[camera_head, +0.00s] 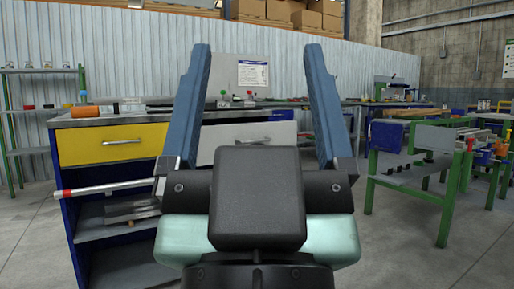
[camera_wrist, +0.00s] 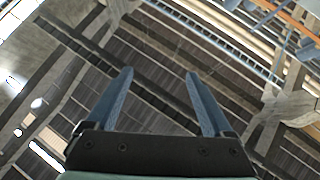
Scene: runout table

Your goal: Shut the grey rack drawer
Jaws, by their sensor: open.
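The grey drawer (camera_head: 225,134) shows in the head view between and behind my gripper's fingers, to the right of a yellow drawer (camera_head: 112,144). Its flat grey front seems to stand out from the bench, but how far I cannot tell. Part of its handle shows just above my wrist; its lower part is hidden. My gripper (camera_head: 257,48) is open and empty, its two blue fingers pointing up, nearer to the camera than the drawer and apparently not touching it. In the wrist view my gripper (camera_wrist: 160,72) has only the ceiling before it.
A blue bench (camera_head: 70,215) with open shelves holds the drawers. A pale bar with a red end (camera_head: 105,188) juts out at left. A green-legged table (camera_head: 400,180) with bins stands at right. Grey floor (camera_head: 400,255) is clear between bench and table.

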